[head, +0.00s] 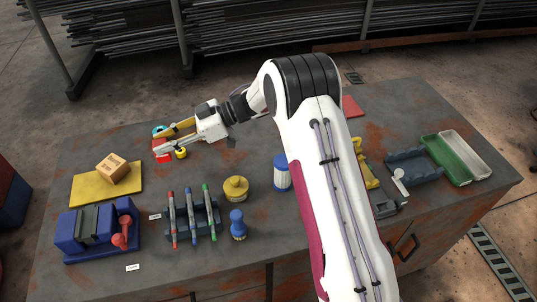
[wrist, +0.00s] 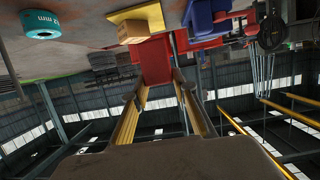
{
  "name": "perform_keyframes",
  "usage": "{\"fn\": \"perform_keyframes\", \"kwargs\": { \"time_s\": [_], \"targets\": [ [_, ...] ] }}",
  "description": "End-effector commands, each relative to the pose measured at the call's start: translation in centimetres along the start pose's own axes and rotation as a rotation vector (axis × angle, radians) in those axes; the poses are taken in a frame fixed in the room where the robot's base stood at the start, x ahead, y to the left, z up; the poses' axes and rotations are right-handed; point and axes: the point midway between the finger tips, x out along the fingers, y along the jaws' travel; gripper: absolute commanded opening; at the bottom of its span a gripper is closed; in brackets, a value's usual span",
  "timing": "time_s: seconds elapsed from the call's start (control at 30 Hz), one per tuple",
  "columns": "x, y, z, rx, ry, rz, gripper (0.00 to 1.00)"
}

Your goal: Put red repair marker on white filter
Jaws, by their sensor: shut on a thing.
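My gripper (head: 166,143) is at the back left of the bench, pointing left, with its fingers shut on a red block-like piece (head: 161,156). The piece also shows between the fingertips in the wrist view (wrist: 154,62); I take it for the red repair marker, though its shape is not clear. A white cylinder with a blue top (head: 282,173) stands mid-bench, just left of my arm link. It may be the white filter; no plainer one shows. My gripper is well to its left and behind it.
A teal roll (wrist: 40,25) lies near my gripper. A cardboard box (head: 113,168) sits on a yellow mat (head: 85,190). A blue vise (head: 75,235), a rack of pens (head: 190,218), a yellow pot (head: 236,188) and a blue knobbed piece (head: 238,225) stand in front. Green and white trays (head: 446,160) lie right.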

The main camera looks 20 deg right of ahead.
Motion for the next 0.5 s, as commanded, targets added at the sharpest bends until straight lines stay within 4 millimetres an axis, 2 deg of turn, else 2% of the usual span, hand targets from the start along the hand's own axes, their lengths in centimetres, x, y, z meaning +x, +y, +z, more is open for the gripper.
{"fn": "perform_keyframes", "kwargs": {
  "time_s": [0.17,0.27,0.5],
  "targets": [
    [-2.8,1.3,-0.2,0.010,0.000,0.043,0.05],
    [-5.2,2.2,-0.5,0.020,0.000,0.079,0.05],
    [-12.5,3.3,-0.9,0.053,0.001,0.178,0.05]
  ]
}}
